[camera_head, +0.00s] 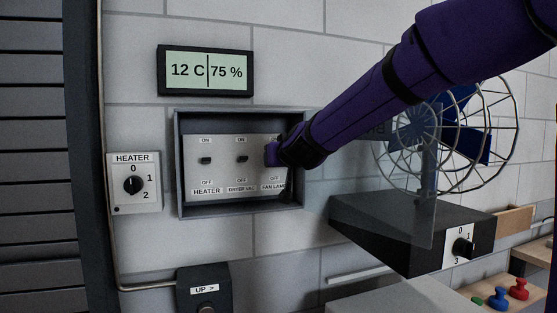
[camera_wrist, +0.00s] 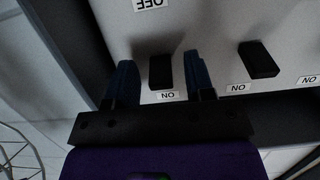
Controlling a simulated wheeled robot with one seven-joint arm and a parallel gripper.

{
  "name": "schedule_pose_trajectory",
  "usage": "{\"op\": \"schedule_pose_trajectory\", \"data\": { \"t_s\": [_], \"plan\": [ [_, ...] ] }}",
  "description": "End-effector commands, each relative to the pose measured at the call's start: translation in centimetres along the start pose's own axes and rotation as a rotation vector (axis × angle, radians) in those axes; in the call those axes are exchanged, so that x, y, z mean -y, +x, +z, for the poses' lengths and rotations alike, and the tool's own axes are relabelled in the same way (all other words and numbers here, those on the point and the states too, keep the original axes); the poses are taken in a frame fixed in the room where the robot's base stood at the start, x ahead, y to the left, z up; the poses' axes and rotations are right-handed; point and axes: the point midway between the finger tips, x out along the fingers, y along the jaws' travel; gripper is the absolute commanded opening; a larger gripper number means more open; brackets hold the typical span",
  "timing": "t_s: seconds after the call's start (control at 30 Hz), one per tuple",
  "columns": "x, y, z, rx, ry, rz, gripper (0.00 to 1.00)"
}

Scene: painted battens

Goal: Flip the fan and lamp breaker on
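The breaker panel (camera_head: 222,190) is a grey wall box with three black switches over the labels HEATER, DRYER VAC and FAN LAMP. My gripper (camera_head: 272,153) is at the rightmost, FAN LAMP switch and hides it in the head view. In the wrist view, seen upside down, my gripper (camera_wrist: 160,62) is open. Its two blue fingers stand on either side of the black fan-lamp switch (camera_wrist: 162,72), with a gap at each side. That switch appears close to its ON label (camera_wrist: 168,96); I cannot tell its setting for certain. Its OFF label (camera_wrist: 155,3) is at the top edge.
The dryer-vac switch (camera_head: 242,158) and heater switch (camera_head: 206,160) are to the left. The box has a raised dark rim (camera_head: 240,211). A heater dial (camera_head: 134,185), a display (camera_head: 206,71) and a caged fan (camera_head: 450,130) above a dark housing (camera_head: 380,230) are nearby.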

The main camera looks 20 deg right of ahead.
Motion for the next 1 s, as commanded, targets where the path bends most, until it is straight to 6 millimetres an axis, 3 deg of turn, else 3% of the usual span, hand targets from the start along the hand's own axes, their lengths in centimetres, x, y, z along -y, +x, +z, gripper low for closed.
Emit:
{"op": "schedule_pose_trajectory", "data": {
  "t_s": [0.27,0.7,1.0],
  "plan": [
    [0.0,-0.7,0.0,0.000,0.000,0.000,0.49],
    [-0.1,-7.7,-0.1,-0.002,0.002,0.002,0.49],
    [-0.1,-10.4,0.0,0.000,0.001,0.002,0.49]
  ]
}}
